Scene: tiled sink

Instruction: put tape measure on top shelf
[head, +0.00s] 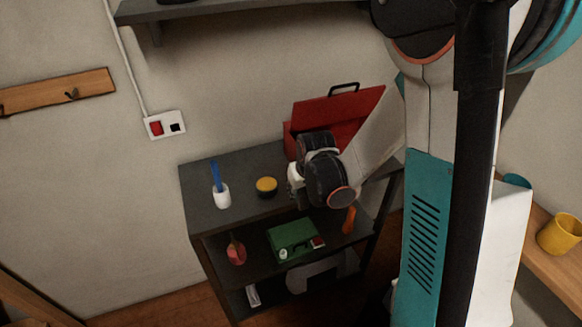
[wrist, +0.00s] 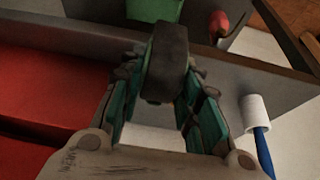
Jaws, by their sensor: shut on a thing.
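The tape measure (head: 266,186) shows in the head view as a round thing with a yellow face and a black rim, over the grey top of the shelf unit (head: 243,163). My gripper (head: 292,188) is beside it on its right, its fingers partly hidden by my wrist. In the wrist view the gripper (wrist: 160,75) is shut on the tape measure (wrist: 166,58), with only its black rim showing between the teal finger pads. Whether it touches the top board cannot be told.
A red open toolbox (head: 335,115) stands at the back right. A green box (head: 293,235) and a red item (head: 236,252) are on the board below. A wall shelf (head: 190,10) hangs above.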

